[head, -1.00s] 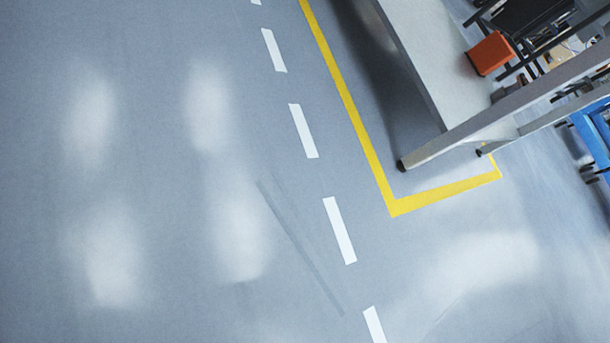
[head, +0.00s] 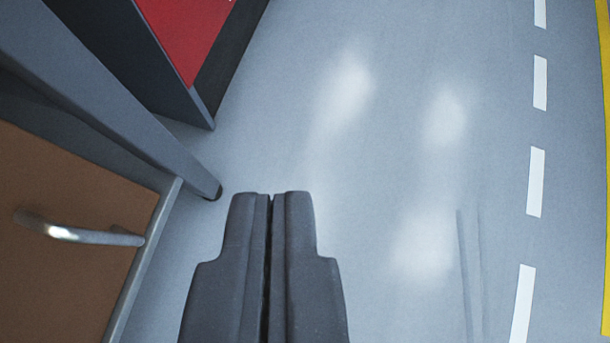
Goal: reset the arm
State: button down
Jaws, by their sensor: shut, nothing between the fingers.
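My gripper (head: 271,198) shows at the bottom of the head view, left of the middle. Its two dark grey fingers are side by side and shut, with only a thin dark line between them. Nothing is held. The fingers point up the picture, over the grey floor (head: 400,160). The rest of the arm is out of view.
A brown drawer front (head: 70,230) with a metal handle (head: 80,233) and a grey frame leg (head: 130,130) stand at left. A red and black cabinet (head: 190,30) is at upper left. Open floor with white dashes (head: 536,180) and a yellow line (head: 605,200) lies to the right.

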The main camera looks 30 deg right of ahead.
jog(key=a+r+n+t+h+p, duration=0.1)
jog(key=a+r, duration=0.2)
jog(key=r, duration=1.1)
jog(key=w+a+r, duration=0.1)
jog(key=a+r, duration=0.1)
jog(key=r, duration=1.2)
jog(key=a+r+n+t+h+p, duration=0.1)
jog(key=a+r, duration=0.2)
jog(key=r, duration=1.1)
jog(key=s+a+r, duration=0.3)
jog(key=r, duration=0.4)
jog(key=s+a+r+t, duration=0.1)
jog(key=s+a+r, duration=0.15)
jog(key=r, duration=0.45)
jog(key=s+a+r, duration=0.2)
jog(key=a+r, duration=0.2)
jog(key=r, duration=0.3)
jog(key=s+a+r+t+y, duration=0.1)
jog(key=s+a+r, duration=0.4)
jog(key=s+r, duration=0.2)
jog(key=s+a+r+t+y+p, duration=0.1)
jog(key=s+a+r+y, duration=0.1)
jog(key=s+a+r, duration=0.3)
jog(key=s+a+r+n+t+y, duration=0.1)
jog(key=s+a+r, duration=0.5)
jog(key=s+r, duration=0.4)
jog(key=f+v, duration=0.1)
jog(key=v, duration=0.5)
jog(key=shift+p, duration=0.4)
jog(key=shift+s+d, duration=0.15)
